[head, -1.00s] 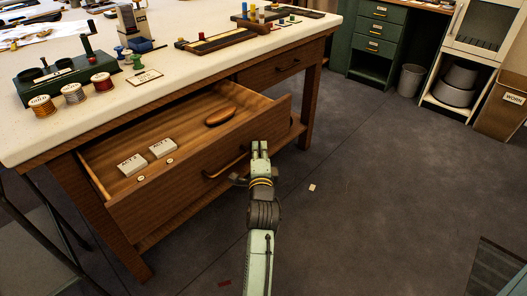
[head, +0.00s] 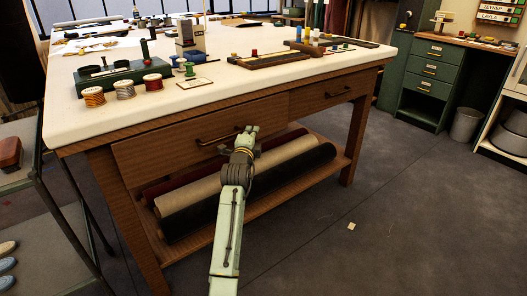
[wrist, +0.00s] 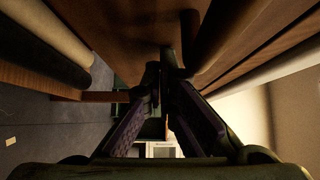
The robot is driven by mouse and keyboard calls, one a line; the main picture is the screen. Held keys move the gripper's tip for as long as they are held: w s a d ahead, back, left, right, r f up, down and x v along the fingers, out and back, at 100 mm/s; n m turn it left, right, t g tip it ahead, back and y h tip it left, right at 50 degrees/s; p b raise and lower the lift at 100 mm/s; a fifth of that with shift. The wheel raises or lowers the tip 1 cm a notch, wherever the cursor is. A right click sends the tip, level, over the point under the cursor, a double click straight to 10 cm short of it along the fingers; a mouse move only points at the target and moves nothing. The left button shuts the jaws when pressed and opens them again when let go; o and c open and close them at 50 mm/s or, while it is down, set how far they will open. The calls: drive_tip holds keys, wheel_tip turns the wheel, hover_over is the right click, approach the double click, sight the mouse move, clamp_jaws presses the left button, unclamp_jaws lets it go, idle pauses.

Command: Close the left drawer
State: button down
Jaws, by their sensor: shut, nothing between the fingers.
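The left drawer (head: 165,150) is under the white-topped table, and its wooden front hides the inside. My gripper (head: 250,130) is shut and empty, against or very near the drawer front just right of the handle. In the wrist view, the gripper's fingers (wrist: 166,75) come together beside brown wood (wrist: 120,25); contact is unclear.
Fabric rolls (head: 250,185) lie on the lower shelf below the drawer. The right drawer (head: 325,92) is shut. Spools (head: 124,89) and tools stand on the tabletop (head: 250,88). A dark-framed rack (head: 60,215) stands at left.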

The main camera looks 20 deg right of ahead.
drive_tip(key=w, duration=0.1)
drive_tip(key=w+a+b, duration=0.1)
drive_tip(key=w, duration=0.1)
drive_tip(key=shift+w+a+r+b, duration=0.1)
drive_tip(key=shift+b, duration=0.2)
idle(0.3)
